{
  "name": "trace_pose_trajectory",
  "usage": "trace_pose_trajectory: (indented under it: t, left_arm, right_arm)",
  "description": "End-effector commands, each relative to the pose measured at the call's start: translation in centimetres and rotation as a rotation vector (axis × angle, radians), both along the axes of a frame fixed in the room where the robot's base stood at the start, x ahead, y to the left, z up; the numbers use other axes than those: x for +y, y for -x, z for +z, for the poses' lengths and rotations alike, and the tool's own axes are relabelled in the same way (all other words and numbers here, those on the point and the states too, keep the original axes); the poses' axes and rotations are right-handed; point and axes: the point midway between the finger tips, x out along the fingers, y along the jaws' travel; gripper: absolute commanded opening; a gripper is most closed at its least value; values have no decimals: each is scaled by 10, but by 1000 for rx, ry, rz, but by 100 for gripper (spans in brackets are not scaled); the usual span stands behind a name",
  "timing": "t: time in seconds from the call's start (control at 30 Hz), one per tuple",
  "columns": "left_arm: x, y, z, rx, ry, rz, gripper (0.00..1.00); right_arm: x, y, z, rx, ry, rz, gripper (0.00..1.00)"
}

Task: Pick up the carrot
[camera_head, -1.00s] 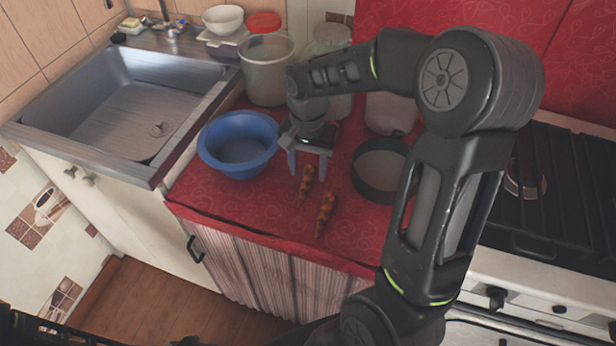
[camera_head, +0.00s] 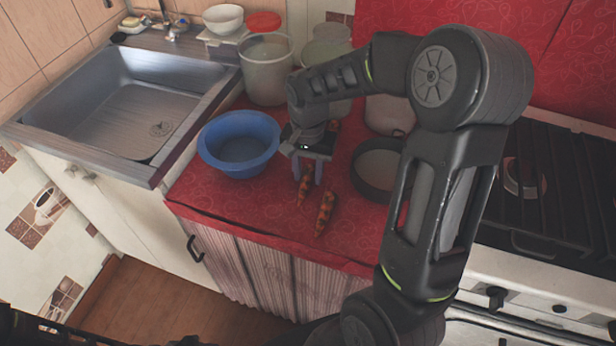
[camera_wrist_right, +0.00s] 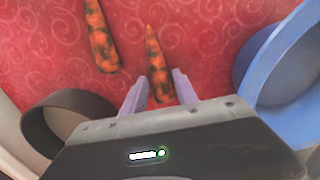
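One orange carrot with dark patches (camera_head: 304,191) lies on the red oilcloth between the blue bowl and the dark round pan. My right gripper (camera_head: 308,178) is directly over its rear end, pointing down. In the right wrist view the same carrot (camera_wrist_right: 156,55) runs between the two pale fingers (camera_wrist_right: 158,84), with a gap on each side. The right gripper is open. A second carrot (camera_head: 325,212) lies to the right and nearer the front; it also shows in the right wrist view (camera_wrist_right: 100,38). My left gripper is out of view.
A blue bowl (camera_head: 239,168) stands close left of the right gripper. A dark round pan (camera_head: 374,190) is to the right. A small orange thing (camera_head: 335,126) shows behind the wrist, mostly hidden. Pale containers (camera_head: 266,75) stand behind. The front oilcloth is free.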

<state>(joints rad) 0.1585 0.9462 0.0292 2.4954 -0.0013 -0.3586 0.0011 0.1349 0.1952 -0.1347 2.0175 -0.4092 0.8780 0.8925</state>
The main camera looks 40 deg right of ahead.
Motion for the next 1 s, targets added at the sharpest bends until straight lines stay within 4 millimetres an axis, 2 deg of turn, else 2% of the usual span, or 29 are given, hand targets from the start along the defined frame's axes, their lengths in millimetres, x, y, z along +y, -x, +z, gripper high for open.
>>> trace_pose_trajectory:
  t: [0.07, 0.4, 0.8, 1.0]
  left_arm:
    - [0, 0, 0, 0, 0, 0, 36]
    - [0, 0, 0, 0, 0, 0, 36]
    - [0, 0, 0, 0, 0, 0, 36]
    - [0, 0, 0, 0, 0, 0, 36]
  right_arm:
    - [0, 0, 0, 0, 0, 0, 28]
    - [0, 0, 0, 0, 0, 0, 0]
    - [0, 0, 1, 0, 0, 0, 0]
    - [0, -1, 19, -3, 0, 0, 0]
